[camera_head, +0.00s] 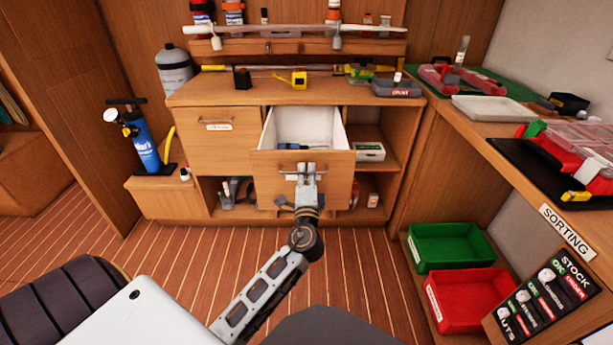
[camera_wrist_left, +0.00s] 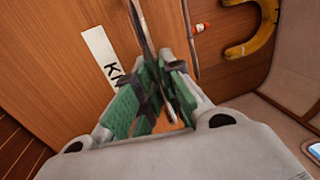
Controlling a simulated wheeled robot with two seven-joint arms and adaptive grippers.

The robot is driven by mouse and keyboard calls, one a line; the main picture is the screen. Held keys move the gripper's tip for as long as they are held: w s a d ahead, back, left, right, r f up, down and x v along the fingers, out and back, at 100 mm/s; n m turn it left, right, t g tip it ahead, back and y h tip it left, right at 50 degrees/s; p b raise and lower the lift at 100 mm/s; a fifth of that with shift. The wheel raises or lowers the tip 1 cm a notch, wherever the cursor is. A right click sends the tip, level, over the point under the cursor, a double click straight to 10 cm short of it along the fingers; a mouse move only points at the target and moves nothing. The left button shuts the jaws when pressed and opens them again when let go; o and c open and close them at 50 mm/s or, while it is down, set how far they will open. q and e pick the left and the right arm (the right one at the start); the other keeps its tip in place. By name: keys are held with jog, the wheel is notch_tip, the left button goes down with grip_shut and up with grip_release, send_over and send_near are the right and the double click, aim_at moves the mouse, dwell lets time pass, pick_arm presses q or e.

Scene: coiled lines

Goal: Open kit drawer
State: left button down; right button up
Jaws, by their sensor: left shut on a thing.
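The kit drawer (camera_head: 300,162) is a wooden drawer with a white inside, pulled well out of the cabinet in the head view. A blue-handled tool (camera_head: 290,147) lies in it. My left gripper (camera_head: 303,172) is at the drawer front, shut on the bar handle (camera_head: 288,174). In the left wrist view the green-padded fingers of my left gripper (camera_wrist_left: 160,75) close around the thin handle bar (camera_wrist_left: 140,22). A white label starting with "K" (camera_wrist_left: 100,60) shows beside it on the wooden front. My right gripper is not in view.
Another closed drawer (camera_head: 217,124) is to the left. Open shelves (camera_head: 370,150) are at right. A blue pump (camera_head: 142,140) stands at left. Green (camera_head: 450,245) and red (camera_head: 468,298) bins sit low at right, under the sorting bench. Floor before the cabinet is clear.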

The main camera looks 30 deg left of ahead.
aim_at(307, 166)
pick_arm(q)
jog(key=shift+f+x, duration=0.2)
jog(key=shift+x, duration=0.75)
jog(key=shift+f+x, duration=0.2)
jog(key=shift+x, duration=0.75)
jog(key=c, duration=1.5)
grip_release()
jog(key=shift+v, duration=5.95)
